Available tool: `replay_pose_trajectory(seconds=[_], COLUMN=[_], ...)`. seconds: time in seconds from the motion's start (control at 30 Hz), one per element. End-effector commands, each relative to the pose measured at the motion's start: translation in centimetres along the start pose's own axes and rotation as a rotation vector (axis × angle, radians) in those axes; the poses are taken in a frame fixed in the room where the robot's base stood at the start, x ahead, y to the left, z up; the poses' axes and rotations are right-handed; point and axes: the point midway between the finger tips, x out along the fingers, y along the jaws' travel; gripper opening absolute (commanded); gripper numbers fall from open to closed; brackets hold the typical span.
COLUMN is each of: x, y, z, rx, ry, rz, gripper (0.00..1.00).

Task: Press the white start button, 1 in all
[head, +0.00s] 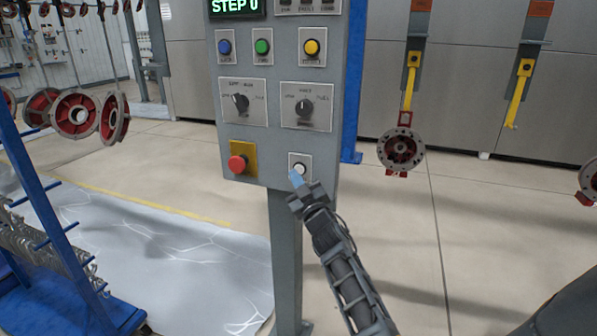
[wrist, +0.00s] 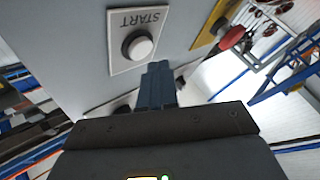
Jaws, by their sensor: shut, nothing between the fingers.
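The white start button (head: 299,169) is at the lower right of the grey control panel (head: 270,145), on a small pale plate. In the wrist view the white button (wrist: 139,47) sits in a dark ring beside the word START, which appears upside down. My gripper (head: 296,178) is shut and empty, with its blue fingertips just below the button in the head view. In the wrist view the shut fingers (wrist: 157,72) are close to the button and slightly to its right. I cannot tell whether they touch it.
A red mushroom button (head: 237,165) on a yellow plate is left of the start button. Two selector knobs and blue, green and yellow buttons are above; a display reads STEP 0. Red wheel parts (head: 75,114) hang at left. A blue rack (head: 45,200) stands lower left.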

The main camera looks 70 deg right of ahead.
Motion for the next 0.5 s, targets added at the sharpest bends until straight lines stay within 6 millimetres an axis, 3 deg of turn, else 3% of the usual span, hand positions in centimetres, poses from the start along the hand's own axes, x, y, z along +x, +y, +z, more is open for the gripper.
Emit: replay_pose_trajectory(seconds=[0.5], x=[-3.1], y=[-2.4], z=[-2.0], rx=[0.0], ry=[0.001], rz=[-0.001], gripper=[0.0])
